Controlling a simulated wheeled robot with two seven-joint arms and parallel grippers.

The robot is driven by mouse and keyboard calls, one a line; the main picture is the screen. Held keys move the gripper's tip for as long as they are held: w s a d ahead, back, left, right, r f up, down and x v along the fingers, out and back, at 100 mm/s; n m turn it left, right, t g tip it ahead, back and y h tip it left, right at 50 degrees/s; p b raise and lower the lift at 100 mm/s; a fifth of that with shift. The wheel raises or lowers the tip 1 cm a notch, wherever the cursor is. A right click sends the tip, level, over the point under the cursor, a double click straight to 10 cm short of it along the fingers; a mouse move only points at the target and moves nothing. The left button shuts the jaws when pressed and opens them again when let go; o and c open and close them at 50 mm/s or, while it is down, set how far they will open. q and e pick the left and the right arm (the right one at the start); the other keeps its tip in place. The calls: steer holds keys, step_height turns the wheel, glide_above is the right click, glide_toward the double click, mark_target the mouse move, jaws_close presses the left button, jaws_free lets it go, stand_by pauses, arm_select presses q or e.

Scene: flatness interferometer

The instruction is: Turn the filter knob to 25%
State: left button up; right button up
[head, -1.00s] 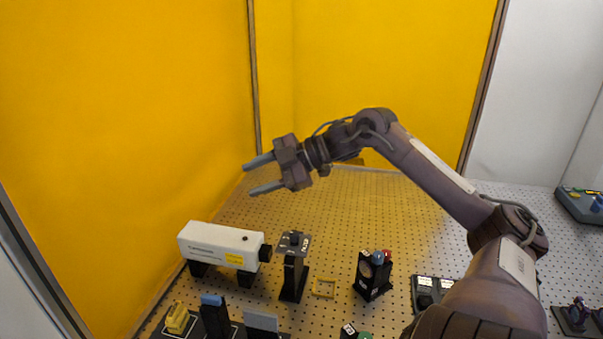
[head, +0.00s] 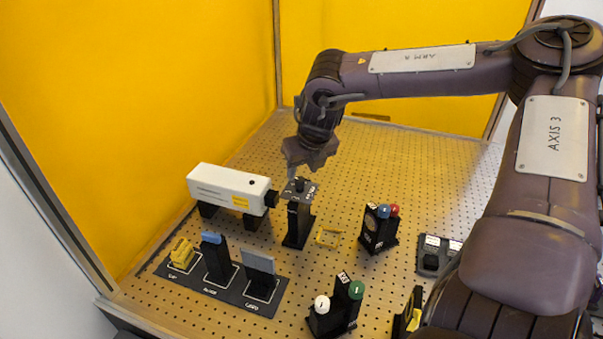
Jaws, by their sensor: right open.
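The filter knob (head: 299,184) is a small dark knob on a grey marked plate on top of a black post (head: 297,222), just right of the white laser housing (head: 228,187). The plate's markings are too small to read, so I cannot tell the knob's setting. My right gripper (head: 302,172) points down right over the knob, with its fingers close to it. It is open; I cannot tell whether the fingers touch the knob. My left gripper is out of view.
A black tray (head: 225,288) with a yellow block and two upright pieces lies at the front left. Mounts with blue and red knobs (head: 378,228) and white and green knobs (head: 335,305) stand further right and in front.

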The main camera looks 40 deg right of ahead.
mark_target(300, 180)
steer(key=shift+p+x, duration=0.45)
steer(key=shift+x, duration=1.65)
steer(key=shift+c, duration=0.4)
jaws_close()
steer(key=shift+f+m+b, duration=0.15)
steer(key=shift+m+b, duration=0.25)
steer(key=shift+b, duration=0.45)
steer(key=m+h+b, duration=0.1)
steer(key=m+b, duration=0.1)
steer(key=b, duration=0.2)
steer(key=shift+w+a+f, duration=0.1)
steer(key=shift+r+m+g+h+b, duration=0.25)
steer(key=shift+m+g+h+b, duration=0.25)
steer(key=shift+m+b, duration=0.9)
steer(key=shift+o, duration=0.4)
jaws_free()
